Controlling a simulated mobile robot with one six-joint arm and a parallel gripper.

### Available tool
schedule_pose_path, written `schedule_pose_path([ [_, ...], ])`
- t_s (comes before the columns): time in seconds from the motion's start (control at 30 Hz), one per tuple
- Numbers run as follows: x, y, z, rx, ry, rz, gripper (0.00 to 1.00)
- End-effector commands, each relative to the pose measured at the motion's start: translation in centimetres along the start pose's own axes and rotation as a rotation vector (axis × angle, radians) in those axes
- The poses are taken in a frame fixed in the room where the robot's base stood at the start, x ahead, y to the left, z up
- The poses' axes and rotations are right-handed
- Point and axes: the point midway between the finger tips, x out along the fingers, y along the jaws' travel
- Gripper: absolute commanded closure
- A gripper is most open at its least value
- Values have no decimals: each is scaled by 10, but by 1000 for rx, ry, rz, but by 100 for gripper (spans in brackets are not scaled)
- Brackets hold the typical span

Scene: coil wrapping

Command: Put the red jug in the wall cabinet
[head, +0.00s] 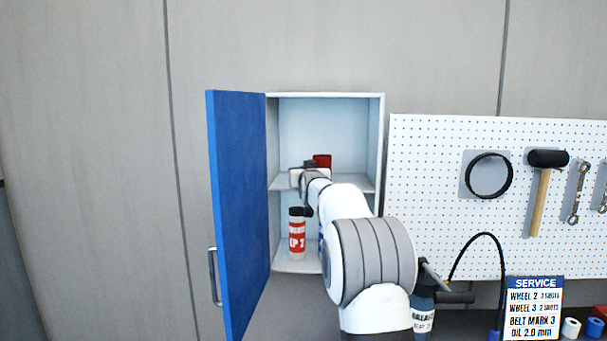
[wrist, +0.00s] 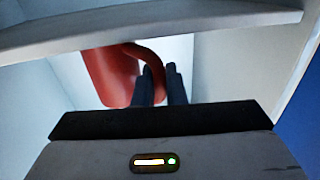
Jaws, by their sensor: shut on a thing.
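The red jug (head: 322,160) is in the upper compartment of the open wall cabinet (head: 380,140), mostly hidden behind my gripper and arm in the head view. In the wrist view the jug (wrist: 105,75) shows with its curved handle (wrist: 152,60) between my fingers. My gripper (wrist: 160,85) is shut on that handle. In the head view my gripper (head: 308,168) reaches into the cabinet just above the middle shelf (head: 362,184). I cannot tell whether the jug's base touches the shelf.
The blue cabinet door (head: 238,215) stands open on the left. A pegboard (head: 430,165) with a hammer (head: 543,185) is to the right. A service sign (head: 533,308) stands below it.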

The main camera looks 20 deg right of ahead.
Motion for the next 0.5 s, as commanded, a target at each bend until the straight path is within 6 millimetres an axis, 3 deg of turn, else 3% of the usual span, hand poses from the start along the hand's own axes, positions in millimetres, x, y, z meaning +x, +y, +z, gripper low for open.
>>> schedule_pose_path([
  [0.07, 0, 0, 2, 0, 1, 0, 100],
  [0.1, 0, 0, 3, 0, 0, -1, 88],
  [0.37, 0, -1, 2, 0, 0, -1, 67],
  [0.5, 0, -1, 2, 0, 0, -1, 67],
])
